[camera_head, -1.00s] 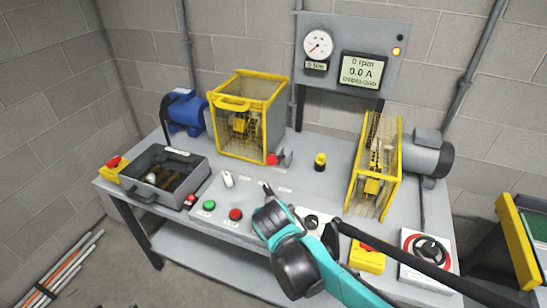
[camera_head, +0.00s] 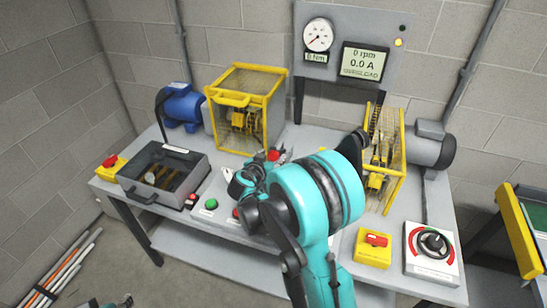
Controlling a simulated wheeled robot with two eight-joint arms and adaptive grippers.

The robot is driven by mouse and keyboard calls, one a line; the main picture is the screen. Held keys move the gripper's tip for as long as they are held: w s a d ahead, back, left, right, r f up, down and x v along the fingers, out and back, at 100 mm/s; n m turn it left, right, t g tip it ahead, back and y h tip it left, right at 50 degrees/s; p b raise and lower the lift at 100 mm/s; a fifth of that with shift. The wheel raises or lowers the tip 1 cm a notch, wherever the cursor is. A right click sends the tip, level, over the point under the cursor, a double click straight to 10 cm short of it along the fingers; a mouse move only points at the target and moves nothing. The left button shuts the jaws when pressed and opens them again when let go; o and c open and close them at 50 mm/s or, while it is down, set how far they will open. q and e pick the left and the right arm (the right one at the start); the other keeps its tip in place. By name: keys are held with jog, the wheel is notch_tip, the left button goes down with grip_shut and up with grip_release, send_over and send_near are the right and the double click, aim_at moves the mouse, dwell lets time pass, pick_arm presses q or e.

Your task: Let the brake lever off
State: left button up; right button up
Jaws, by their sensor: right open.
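A red-ended grey lever (camera_head: 273,155) stands at the foot of the left yellow guard cage; I take it for the brake lever, but its label is too small to read. My right gripper (camera_head: 251,177) is open over the front panel, just in front and left of this lever. It looks empty, and I cannot tell whether it touches anything. A white switch (camera_head: 229,174) is close by its left finger. My teal right arm covers the middle of the bench. My left gripper is not in view.
The left guard cage (camera_head: 263,82) and right guard (camera_head: 396,165) stand on the grey bench.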

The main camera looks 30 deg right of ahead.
jog(key=shift+b+x, duration=0.3)
jog(key=shift+x, duration=1.05)
jog(key=shift+r, duration=0.1)
